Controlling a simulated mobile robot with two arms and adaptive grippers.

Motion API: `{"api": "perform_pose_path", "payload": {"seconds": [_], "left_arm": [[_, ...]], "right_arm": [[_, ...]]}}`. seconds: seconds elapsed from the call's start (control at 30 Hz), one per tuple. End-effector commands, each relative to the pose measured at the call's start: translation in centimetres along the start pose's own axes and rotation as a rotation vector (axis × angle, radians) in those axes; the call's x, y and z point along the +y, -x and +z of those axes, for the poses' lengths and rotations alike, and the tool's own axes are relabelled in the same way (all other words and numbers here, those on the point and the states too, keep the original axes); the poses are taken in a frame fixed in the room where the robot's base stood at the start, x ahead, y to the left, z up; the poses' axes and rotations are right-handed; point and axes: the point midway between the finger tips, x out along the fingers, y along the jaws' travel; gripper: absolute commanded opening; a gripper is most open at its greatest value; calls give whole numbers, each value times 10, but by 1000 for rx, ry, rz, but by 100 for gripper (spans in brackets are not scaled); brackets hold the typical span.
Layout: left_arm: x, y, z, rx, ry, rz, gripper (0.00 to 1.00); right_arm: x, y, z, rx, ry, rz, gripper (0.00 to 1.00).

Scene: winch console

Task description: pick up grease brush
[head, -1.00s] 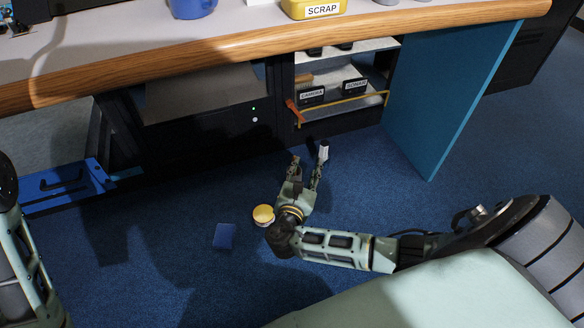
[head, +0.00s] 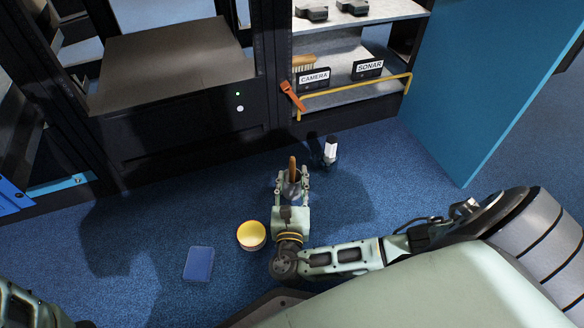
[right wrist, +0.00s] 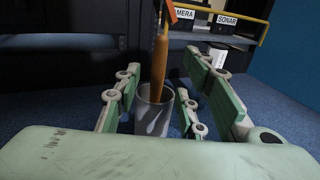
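The grease brush shows as a brown wooden handle (head: 292,165) standing upright in a grey metal can (right wrist: 153,112) on the floor; its lower end is hidden inside the can. In the right wrist view the handle (right wrist: 159,62) rises in front of me, leaning slightly. My right gripper (head: 292,181) is low over the floor, with its fingers apart on either side of the can and handle. I see no finger closed on the handle. My left gripper is out of view; only part of my left arm shows at lower left.
A yellow-topped round tub (head: 251,235) and a blue box (head: 198,263) are on the carpet to the left. A small white-and-black item (head: 330,150) stands beyond the gripper. Behind are a shelf with a yellow rail (head: 355,96), an orange-handled item (head: 292,96) and a teal panel (head: 480,90).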

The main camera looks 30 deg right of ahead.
Motion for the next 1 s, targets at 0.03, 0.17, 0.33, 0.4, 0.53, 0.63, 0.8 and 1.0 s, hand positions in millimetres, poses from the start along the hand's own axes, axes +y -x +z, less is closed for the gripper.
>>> {"api": "perform_pose_path", "payload": {"seconds": [0.03,0.17,0.33,0.4,0.53,0.63,0.8,1.0], "left_arm": [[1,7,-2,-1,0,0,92],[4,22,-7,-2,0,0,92],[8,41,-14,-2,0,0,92],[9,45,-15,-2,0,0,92],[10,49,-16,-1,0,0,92],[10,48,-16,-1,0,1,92],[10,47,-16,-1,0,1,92],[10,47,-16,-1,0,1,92]], "right_arm": [[0,-4,-3,-1,-2,1,37],[1,-17,-6,-2,-2,1,37],[2,-36,-6,-3,-2,1,37],[1,-44,-6,-2,-1,-1,37],[2,-51,-3,1,-1,0,37],[1,-52,-2,2,0,0,37],[1,-52,-1,2,-1,0,36],[1,-52,-1,1,-1,0,18]]}}
